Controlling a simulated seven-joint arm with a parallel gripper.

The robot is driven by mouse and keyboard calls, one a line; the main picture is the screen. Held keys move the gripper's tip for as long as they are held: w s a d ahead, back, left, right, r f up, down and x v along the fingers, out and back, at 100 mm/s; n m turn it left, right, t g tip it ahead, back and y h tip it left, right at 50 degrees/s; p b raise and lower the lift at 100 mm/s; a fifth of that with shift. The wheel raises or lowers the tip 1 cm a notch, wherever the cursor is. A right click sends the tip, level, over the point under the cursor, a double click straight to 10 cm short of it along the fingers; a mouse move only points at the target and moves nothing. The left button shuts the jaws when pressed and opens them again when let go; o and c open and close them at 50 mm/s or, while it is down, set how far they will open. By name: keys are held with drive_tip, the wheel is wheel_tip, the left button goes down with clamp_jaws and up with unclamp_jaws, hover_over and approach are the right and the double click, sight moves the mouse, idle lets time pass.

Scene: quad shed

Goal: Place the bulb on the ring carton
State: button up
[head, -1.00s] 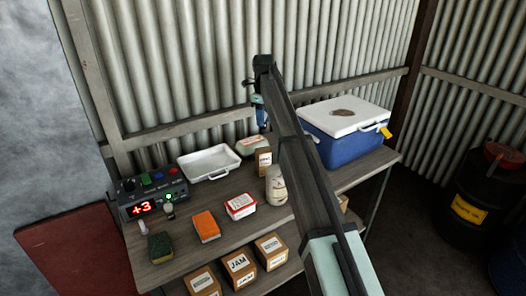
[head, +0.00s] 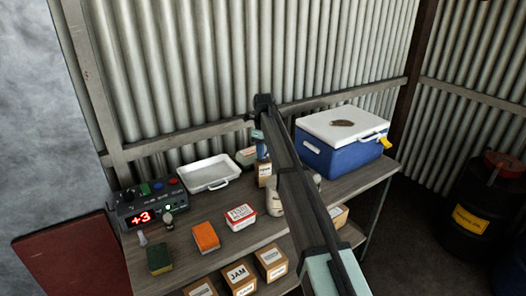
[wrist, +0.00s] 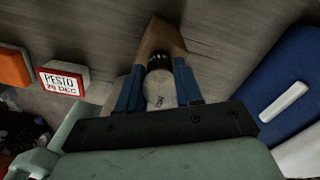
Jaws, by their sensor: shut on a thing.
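My gripper (head: 261,151) points down just above a small brown carton (head: 265,172) at the back of the bench, which I take for the ring carton; its label is too small to read. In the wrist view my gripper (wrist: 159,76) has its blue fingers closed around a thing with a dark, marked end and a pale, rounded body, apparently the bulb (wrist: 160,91). The brown carton (wrist: 160,36) shows just beyond it. Whether the bulb touches the carton cannot be told. In the head view, the held thing is mostly hidden by the fingers.
A pale jar (head: 274,204) stands in front of the carton, partly behind my arm. A white tray (head: 209,172) is to the left and a blue cooler (head: 342,150) to the right. A pesto tub (head: 240,217), orange block (head: 206,237) and control box (head: 147,204) stand leftward.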

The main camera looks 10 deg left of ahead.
drive_tip(key=shift+f, duration=0.1)
drive_tip(key=o, duration=1)
drive_tip(key=shift+o, duration=0.2)
wheel_tip(320, 180, up, 12)
drive_tip(key=shift+r, duration=0.15)
